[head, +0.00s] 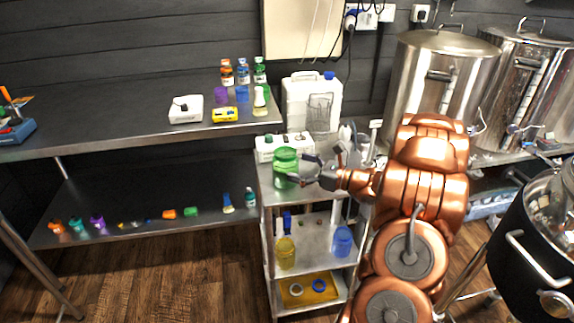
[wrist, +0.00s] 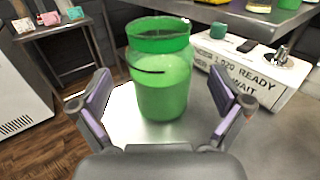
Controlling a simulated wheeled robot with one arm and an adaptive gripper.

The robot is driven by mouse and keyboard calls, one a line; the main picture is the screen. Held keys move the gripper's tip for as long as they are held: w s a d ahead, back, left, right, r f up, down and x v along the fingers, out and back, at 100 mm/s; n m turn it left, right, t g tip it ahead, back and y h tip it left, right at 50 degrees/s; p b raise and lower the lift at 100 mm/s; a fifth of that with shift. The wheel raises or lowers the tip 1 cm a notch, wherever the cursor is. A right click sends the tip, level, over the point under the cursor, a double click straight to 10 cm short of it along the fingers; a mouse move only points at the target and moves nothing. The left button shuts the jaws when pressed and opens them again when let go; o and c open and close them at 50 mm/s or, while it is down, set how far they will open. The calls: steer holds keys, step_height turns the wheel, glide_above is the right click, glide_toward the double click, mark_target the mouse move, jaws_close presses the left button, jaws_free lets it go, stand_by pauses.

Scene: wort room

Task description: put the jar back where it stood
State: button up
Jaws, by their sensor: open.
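A green translucent jar (head: 285,167) stands upright on the top shelf of a small metal cart (head: 271,196), near its left side. It also fills the middle of the wrist view (wrist: 160,85). My gripper (head: 302,169) is open and reaches toward the jar from the right. In the wrist view its fingers (wrist: 162,100) are spread on the left and right of the jar's lower part, with a visible gap on each side. A yellow jar (head: 285,253) and a blue jar (head: 342,241) stand on the cart's middle shelf.
A white canister (head: 300,100) is behind that. A steel bench (head: 130,120) with small bottles and boxes lies left. Steel kettles (head: 440,75) stand right.

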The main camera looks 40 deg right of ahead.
steer(key=shift+v, duration=1.55)
